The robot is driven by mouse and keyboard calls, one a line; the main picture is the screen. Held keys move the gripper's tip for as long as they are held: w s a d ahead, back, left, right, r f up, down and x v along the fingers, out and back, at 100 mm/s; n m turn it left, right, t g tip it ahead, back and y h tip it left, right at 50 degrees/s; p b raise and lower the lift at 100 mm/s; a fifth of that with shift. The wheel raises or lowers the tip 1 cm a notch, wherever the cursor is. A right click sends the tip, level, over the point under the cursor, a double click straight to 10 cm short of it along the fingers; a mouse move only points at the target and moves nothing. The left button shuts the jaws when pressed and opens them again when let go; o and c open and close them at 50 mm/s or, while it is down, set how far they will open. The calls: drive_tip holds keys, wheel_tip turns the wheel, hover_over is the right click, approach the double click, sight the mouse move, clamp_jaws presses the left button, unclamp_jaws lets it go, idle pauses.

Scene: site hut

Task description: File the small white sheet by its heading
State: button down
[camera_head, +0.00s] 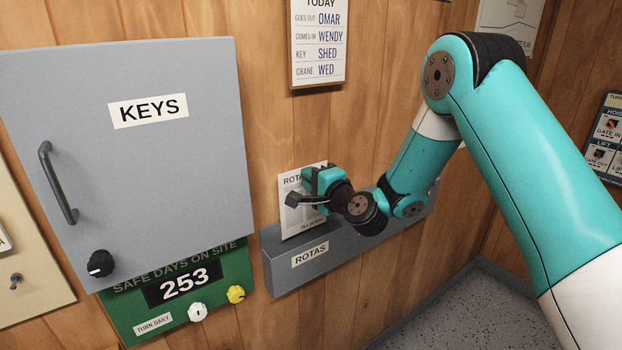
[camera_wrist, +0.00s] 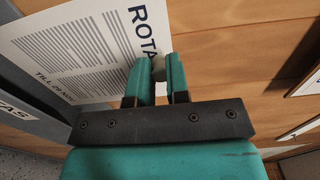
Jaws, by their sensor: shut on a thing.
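The small white sheet (camera_head: 288,222) is upright close to the wall, with a heading whose visible letters read "ROTA". In the wrist view the sheet (camera_wrist: 75,50) shows grey printed lines and "TILL 29 NOV" near its lower end. The sheet's lower edge is at the top of the left part of the grey holder labelled ROTAS (camera_head: 285,262). I cannot tell how far the edge sits inside it.
A grey KEYS cabinet (camera_head: 130,185) stands out at the left. Below it is a green safe-days board (camera_head: 120,313) with knobs. A notice board headed TODAY (camera_head: 319,45) hangs above the sheet. More panels (camera_head: 605,135) are at the right edge.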

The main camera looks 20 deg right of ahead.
sight(304, 216)
idle(0.6)
drive_tip(key=shift+f+b, duration=1.6)
drive_tip(key=shift+b, duration=0.1)
drive_tip(key=shift+f+b, duration=1.5)
drive_tip(key=shift+b, duration=0.05)
drive_tip(key=shift+f+b, duration=1.5)
drive_tip(key=shift+f+b, duration=1.6)
